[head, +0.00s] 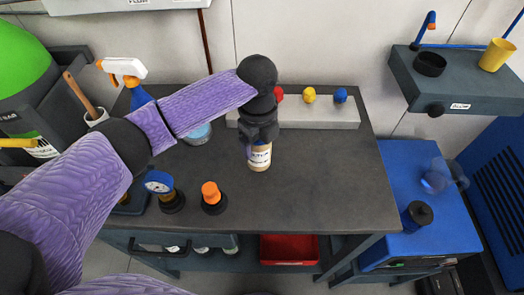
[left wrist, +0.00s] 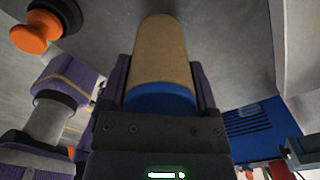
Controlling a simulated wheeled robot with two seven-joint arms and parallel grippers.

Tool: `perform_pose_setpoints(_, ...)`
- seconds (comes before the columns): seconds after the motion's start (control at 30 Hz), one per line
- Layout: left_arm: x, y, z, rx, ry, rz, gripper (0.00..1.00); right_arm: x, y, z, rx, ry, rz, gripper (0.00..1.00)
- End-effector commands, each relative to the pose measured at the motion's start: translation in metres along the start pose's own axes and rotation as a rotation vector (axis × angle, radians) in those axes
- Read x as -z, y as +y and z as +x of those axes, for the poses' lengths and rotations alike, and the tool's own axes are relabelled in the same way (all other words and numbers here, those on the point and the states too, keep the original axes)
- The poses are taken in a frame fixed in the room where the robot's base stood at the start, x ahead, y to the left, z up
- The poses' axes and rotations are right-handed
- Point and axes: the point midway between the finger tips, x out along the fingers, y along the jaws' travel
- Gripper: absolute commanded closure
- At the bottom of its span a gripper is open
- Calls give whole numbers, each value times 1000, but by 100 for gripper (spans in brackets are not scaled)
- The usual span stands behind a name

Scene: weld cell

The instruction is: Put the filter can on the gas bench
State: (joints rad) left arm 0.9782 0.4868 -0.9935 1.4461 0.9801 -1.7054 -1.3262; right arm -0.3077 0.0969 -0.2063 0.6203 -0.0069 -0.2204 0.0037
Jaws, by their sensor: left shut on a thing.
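The filter can (head: 259,156) is a small tan cylinder with a pale label, upright over the middle of the dark grey bench (head: 310,190). My left gripper (head: 259,135) points down and is shut on its top end. In the left wrist view the can's tan body (left wrist: 160,52) and blue top (left wrist: 160,100) sit between the two fingers. Whether the can's bottom touches the bench top cannot be told.
An orange-topped knob (head: 211,194) and a blue gauge (head: 159,184) stand front left of the can. A grey rail (head: 335,115) with coloured knobs lies behind it. A spray bottle (head: 128,78) stands back left. The bench's right part is clear.

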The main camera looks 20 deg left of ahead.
Motion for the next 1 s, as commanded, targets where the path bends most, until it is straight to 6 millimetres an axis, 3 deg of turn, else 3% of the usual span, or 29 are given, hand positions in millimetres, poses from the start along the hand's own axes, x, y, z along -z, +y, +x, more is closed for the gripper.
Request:
perform_pose_setpoints(0.03,0,1,16,-5,2,0,84,0,0,8,1,-1,0,0)
perform_pose_setpoints(0.1,0,1,28,-4,2,-2,84,-1,-1,12,2,0,-1,0)
perform_pose_setpoints(0.43,0,0,30,0,0,-1,84,1,1,10,-1,4,-3,0)
perform_pose_setpoints(0.47,0,0,30,0,0,-1,20,1,1,10,-1,4,-3,0)
perform_pose_setpoints(0.57,0,0,30,0,0,-1,0,1,2,10,-2,5,-3,0)
perform_pose_setpoints(0.83,0,0,24,1,0,-1,0,2,2,8,-3,5,-3,0)
perform_pose_setpoints(1.0,0,-1,-21,4,-1,0,0,4,4,-10,-5,11,-4,0)
